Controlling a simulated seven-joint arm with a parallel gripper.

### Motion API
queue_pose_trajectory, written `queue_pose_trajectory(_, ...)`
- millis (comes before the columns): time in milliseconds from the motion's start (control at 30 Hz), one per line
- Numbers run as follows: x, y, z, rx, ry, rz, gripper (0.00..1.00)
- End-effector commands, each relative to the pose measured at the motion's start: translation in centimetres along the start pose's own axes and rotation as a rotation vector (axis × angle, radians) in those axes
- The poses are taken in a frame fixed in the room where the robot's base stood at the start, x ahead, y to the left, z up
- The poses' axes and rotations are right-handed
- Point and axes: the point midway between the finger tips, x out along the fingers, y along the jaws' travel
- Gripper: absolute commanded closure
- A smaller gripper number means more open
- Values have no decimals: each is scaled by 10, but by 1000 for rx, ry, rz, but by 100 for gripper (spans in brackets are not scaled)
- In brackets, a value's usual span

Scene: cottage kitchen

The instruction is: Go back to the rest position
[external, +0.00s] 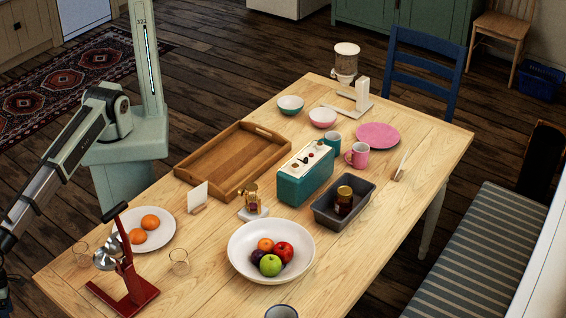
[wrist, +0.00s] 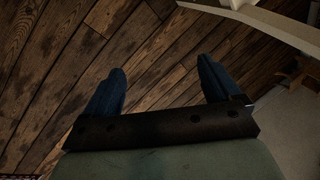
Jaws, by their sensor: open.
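My gripper (wrist: 162,78) shows in the wrist view with its two dark blue fingers spread apart and nothing between them. It hangs over bare wooden floor. In the external view my arm comes down along the left edge, and the gripper itself is out of the frame or too dark to make out there. The wooden table (external: 330,262) stands to the right of my arm.
On the table are a white fruit bowl (external: 240,262), a plate of oranges (external: 165,236), a red juicer stand (external: 135,290), a wooden tray (external: 200,190), a teal toaster (external: 290,190) and a grey loaf tin (external: 325,215). A striped bench (external: 470,260) stands at right.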

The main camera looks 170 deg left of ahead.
Motion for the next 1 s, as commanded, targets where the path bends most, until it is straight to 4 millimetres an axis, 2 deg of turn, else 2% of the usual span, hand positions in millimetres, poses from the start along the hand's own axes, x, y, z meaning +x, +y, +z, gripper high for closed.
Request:
queue_pose_trajectory(33,12,29,2,11,-12,30,10)
queue_pose_trajectory(100,26,62,5,16,-27,69,10)
queue_pose_trajectory(267,56,132,28,10,-75,154,10)
queue_pose_trajectory(367,73,168,55,-22,-116,204,10)
queue_pose_trajectory(467,88,196,94,-81,-167,251,10)
queue_pose_trajectory(567,99,217,142,-173,-225,295,10)
queue_pose_trajectory(700,108,242,219,-339,-319,351,10)
queue_pose_trajectory(867,109,273,297,-534,-422,408,10)
queue_pose_trajectory(1000,102,306,357,-701,-512,455,10)
